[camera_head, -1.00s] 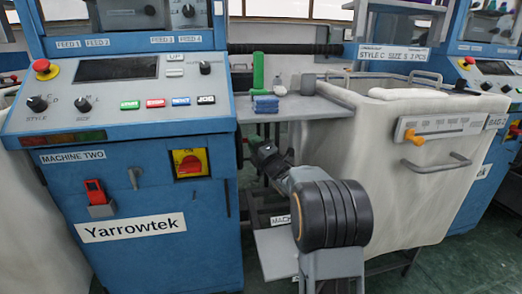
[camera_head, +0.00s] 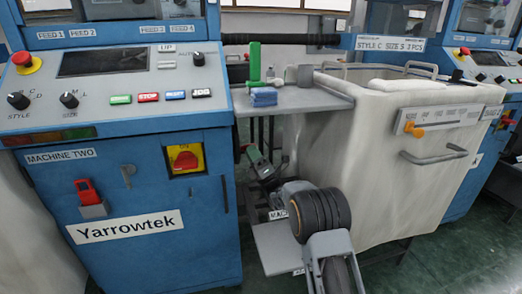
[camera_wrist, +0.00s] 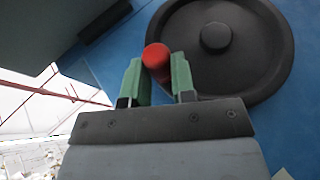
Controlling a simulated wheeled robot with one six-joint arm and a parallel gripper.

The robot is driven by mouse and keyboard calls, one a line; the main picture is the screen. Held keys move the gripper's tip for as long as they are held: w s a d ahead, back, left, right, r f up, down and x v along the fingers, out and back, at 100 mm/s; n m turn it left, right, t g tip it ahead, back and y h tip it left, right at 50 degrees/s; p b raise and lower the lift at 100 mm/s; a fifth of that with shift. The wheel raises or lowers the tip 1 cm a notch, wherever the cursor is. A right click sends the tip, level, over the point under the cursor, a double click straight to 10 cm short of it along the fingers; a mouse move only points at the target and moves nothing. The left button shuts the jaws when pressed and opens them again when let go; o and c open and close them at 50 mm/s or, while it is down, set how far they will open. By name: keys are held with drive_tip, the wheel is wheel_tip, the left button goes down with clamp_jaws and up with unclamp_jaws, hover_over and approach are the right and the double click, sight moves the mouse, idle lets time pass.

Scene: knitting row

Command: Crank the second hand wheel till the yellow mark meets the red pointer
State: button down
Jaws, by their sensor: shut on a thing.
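In the wrist view a black hand wheel (camera_wrist: 222,50) with a round hub is mounted on a blue panel. Its red crank knob (camera_wrist: 156,57) sits between the green fingers of my gripper (camera_wrist: 158,75), which is shut on it near the wheel's rim. In the head view my gripper (camera_head: 257,162) is low beside the right side of the blue machine labelled MACHINE TWO (camera_head: 100,200), partly hidden by my arm. I see neither the yellow mark nor the red pointer in either view.
A large pale fabric bin (camera_head: 385,190) stands close to the right of my arm. A red-and-yellow switch (camera_head: 185,159) is on the machine's front.

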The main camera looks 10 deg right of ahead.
drive_tip(key=shift+a, duration=0.1)
idle(0.3)
drive_tip(key=c, duration=1.2)
unclamp_jaws()
drive_tip(key=shift+o, duration=1.3)
